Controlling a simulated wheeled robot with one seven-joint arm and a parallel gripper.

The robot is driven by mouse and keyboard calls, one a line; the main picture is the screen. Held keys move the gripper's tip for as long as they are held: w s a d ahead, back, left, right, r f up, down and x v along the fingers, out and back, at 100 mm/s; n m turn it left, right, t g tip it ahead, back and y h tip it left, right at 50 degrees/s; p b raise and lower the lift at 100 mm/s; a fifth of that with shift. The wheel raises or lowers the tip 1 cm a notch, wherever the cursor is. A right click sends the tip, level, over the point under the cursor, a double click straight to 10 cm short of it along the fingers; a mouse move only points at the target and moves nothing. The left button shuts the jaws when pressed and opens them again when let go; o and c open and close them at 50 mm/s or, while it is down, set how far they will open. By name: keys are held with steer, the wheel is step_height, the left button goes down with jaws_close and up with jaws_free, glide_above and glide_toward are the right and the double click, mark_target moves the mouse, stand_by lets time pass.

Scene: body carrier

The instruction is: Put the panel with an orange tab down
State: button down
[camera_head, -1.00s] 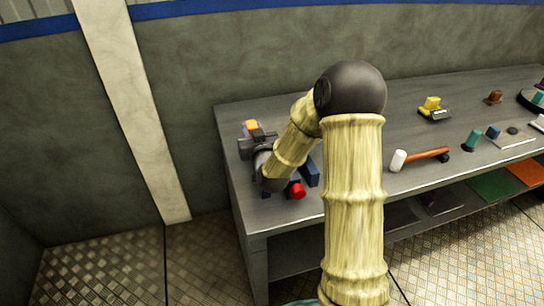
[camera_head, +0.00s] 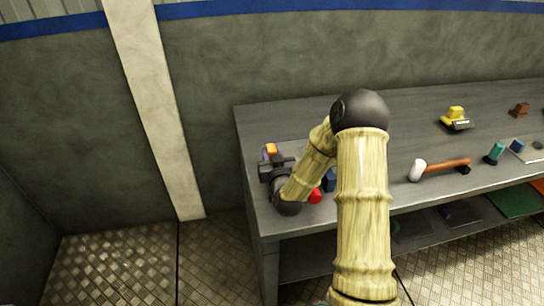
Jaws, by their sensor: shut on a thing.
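The orange tab (camera_head: 270,150) of the panel shows at the far side of my gripper (camera_head: 274,163), over the left end of the grey table (camera_head: 254,126). My gripper is dark and shut on the panel's tab. The flat part of the panel is mostly hidden by my gripper and arm, so I cannot tell if it touches the tabletop. A bit of purple shows beside the tab.
A hammer (camera_head: 443,166), a yellow-handled tool (camera_head: 455,117) and a teal-handled piece (camera_head: 494,153) lie farther right. The table's back-left corner is clear.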

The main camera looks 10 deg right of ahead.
steer(key=shift+s+f, duration=0.15)
steer(key=shift+f, duration=0.5)
steer(key=c, duration=1.6)
jaws_free()
steer(key=shift+f, duration=0.1)
steer(key=o, duration=0.5)
steer(key=shift+w, duration=0.2)
